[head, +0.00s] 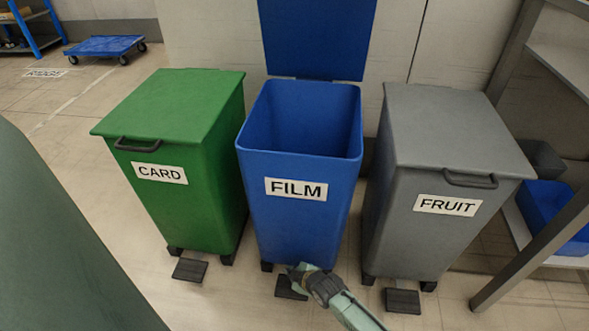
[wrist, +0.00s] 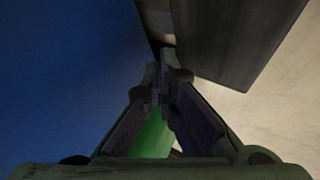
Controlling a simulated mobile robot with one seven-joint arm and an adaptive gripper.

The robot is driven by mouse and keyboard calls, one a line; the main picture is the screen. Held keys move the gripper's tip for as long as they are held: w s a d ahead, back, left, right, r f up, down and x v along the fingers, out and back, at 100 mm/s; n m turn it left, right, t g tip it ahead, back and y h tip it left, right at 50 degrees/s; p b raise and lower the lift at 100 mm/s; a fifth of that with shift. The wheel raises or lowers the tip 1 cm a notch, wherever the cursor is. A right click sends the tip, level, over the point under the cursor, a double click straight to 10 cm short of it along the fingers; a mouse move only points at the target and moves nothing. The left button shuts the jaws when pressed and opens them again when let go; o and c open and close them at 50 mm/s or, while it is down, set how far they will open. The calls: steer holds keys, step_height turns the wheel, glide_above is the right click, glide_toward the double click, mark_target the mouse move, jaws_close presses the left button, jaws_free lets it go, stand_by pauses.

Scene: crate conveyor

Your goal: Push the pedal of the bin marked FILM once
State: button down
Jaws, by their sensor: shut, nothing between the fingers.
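The blue bin (head: 300,215) marked FILM stands in the middle in the head view, and its lid (head: 318,40) is up and open. Its dark pedal (head: 287,288) is at the floor in front, partly hidden by my gripper (head: 300,275). My gripper is shut and empty, with its tips low at the pedal. I cannot tell whether they touch it. In the wrist view my gripper (wrist: 163,75) shows shut close beside the blue bin wall (wrist: 70,80), with a dark flat surface, probably the pedal (wrist: 240,35), at the upper right.
The green bin (head: 185,200) marked CARD is on the left and the grey bin (head: 430,235) marked FRUIT on the right, both lids closed. Each has its own pedal, for CARD (head: 189,270) and for FRUIT (head: 402,301). A shelf (head: 535,245) stands at the right.

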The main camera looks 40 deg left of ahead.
steer(key=shift+w+r+p, duration=0.15)
steer(key=shift+r+p, duration=2.05)
steer(key=shift+r, duration=0.35)
